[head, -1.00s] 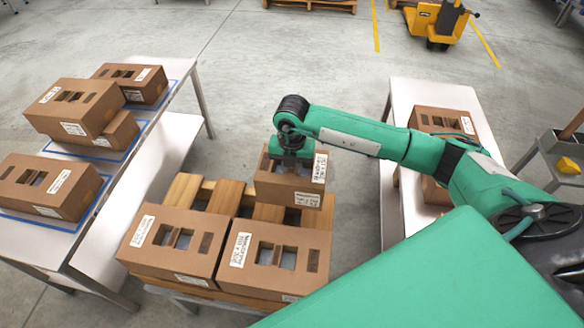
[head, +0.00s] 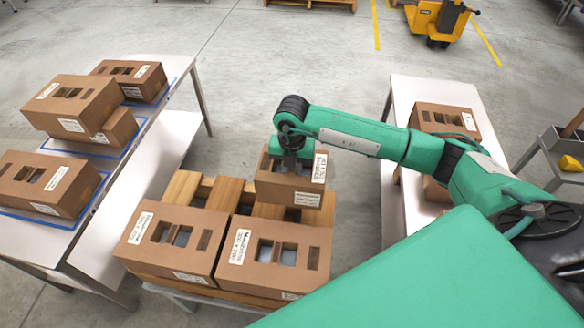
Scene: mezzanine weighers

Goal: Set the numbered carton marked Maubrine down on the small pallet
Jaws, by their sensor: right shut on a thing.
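My right gripper (head: 291,158) is shut on a brown carton (head: 278,184) with white labels on its top and front. The small print on those labels is too blurred to read. The gripper holds it upright from above, over the back right part of the wooden pallet (head: 182,188). I cannot tell whether its underside touches the slats. Two larger labelled cartons, a left one (head: 150,262) and a right one (head: 245,283), lie side by side on the front of the pallet. My left gripper is not in view.
A table on the left (head: 52,248) bears several cartons, one stacked on another, inside blue outlines. A white table on the right (head: 400,112) holds more cartons, partly behind my arm. Bare slats show at the pallet's back left. A yellow pallet truck (head: 436,20) stands far back.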

